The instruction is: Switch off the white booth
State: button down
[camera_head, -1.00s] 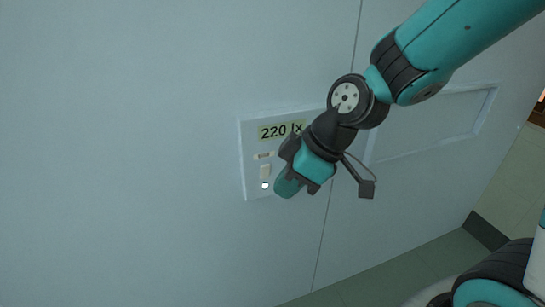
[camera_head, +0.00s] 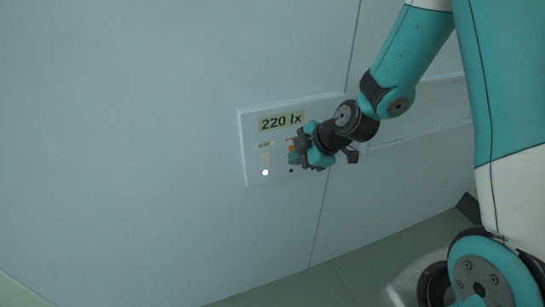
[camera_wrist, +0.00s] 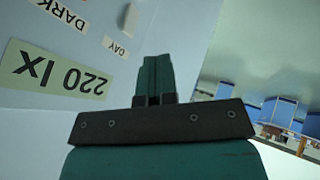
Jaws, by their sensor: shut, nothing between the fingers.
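A pale control panel (camera_head: 252,150) is set in the grey-white booth wall (camera_head: 150,130). Its sign reads 220 lx (camera_head: 282,121), upside down in the wrist view (camera_wrist: 55,72). On the panel's left are a small label (camera_head: 265,145), a beige switch (camera_head: 265,159) and a lit white lamp (camera_head: 265,173). A dark dot (camera_head: 291,170) lies to its right. The wrist view shows the labels DARK (camera_wrist: 66,14) and DAY (camera_wrist: 115,46), with a beige switch (camera_wrist: 130,20) beside DAY. My gripper (camera_head: 293,157) is shut and empty before the panel's right part, partly hiding it; I cannot tell whether it touches.
A vertical seam (camera_head: 337,150) runs down the wall right of the panel. A recessed frame (camera_head: 415,135) is farther right, partly behind my arm. Green floor (camera_head: 340,275) lies below. The wrist view shows blue-and-white furnishings (camera_wrist: 280,115) in the distance. The wall left of the panel is clear.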

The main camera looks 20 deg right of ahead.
aim_at(265, 160)
jog(key=w+a+f+p, duration=0.1)
jog(key=w+f, duration=0.1)
jog(key=w+a+f+p, duration=0.1)
jog(key=w+f+p, duration=0.1)
jog(key=w, duration=0.1)
jog(key=w+a+f+p, duration=0.1)
jog(key=w, duration=0.2)
jog(key=shift+a+f, duration=0.15)
jog(key=shift+f, duration=0.25)
jog(key=shift+w+f+b, duration=0.15)
jog(key=shift+w+b, duration=0.2)
jog(key=shift+b, duration=0.2)
jog(key=shift+r, duration=0.35)
